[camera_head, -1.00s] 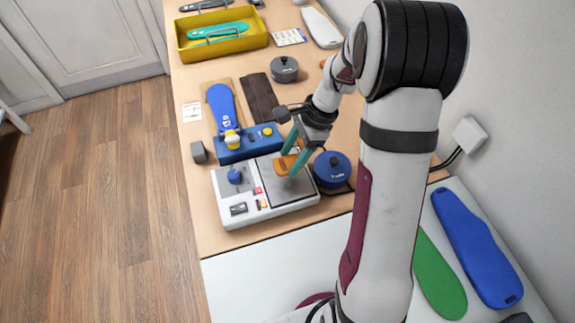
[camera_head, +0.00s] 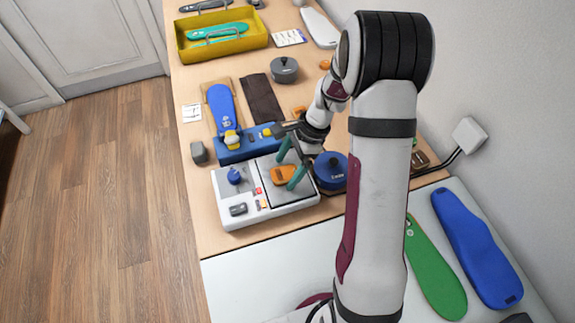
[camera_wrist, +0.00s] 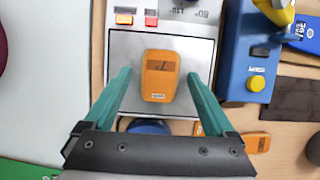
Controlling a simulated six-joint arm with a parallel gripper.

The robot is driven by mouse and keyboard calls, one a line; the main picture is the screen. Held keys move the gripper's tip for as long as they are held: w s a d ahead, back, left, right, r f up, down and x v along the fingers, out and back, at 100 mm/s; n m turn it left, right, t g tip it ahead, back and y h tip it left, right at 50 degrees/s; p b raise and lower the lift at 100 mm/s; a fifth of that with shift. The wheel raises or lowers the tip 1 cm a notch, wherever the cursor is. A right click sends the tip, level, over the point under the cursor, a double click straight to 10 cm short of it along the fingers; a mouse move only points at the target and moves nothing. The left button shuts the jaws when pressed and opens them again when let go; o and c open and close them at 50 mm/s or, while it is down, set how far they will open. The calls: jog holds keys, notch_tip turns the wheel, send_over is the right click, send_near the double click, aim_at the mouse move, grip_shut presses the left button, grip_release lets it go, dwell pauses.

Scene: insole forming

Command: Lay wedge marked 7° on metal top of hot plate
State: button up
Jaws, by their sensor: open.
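The orange wedge (camera_head: 284,175) lies on the metal top of the hot plate (camera_head: 273,196). In the wrist view the wedge (camera_wrist: 159,76) lies flat near the middle of the metal top (camera_wrist: 125,55), with a dark mark on its face that looks like a 7. My gripper (camera_head: 290,168) is open, and in the wrist view its teal fingers (camera_wrist: 158,88) stand apart on either side of the wedge with gaps between. The wedge's underside is hidden.
A blue round container (camera_head: 331,170) stands just right of the hot plate. The blue fixture (camera_head: 250,144) with a blue insole (camera_head: 222,105) is behind it. Another orange wedge (camera_wrist: 257,142) lies on the table near my gripper. A grey pot (camera_head: 284,69) stands farther back.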

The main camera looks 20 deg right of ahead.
jog(key=shift+r, duration=0.1)
jog(key=v, duration=1.2)
jog(key=s+a+r+n+h, duration=0.1)
jog(key=s+a+r+n, duration=0.5)
jog(key=s+a, duration=0.3)
jog(key=s+a+f+n+h, duration=0.1)
jog(key=s+n, duration=0.5)
jog(key=s, duration=0.8)
jog(key=shift+s+a+n+h, duration=0.3)
jog(key=shift+s+a+h, duration=0.1)
jog(key=shift+a, duration=0.5)
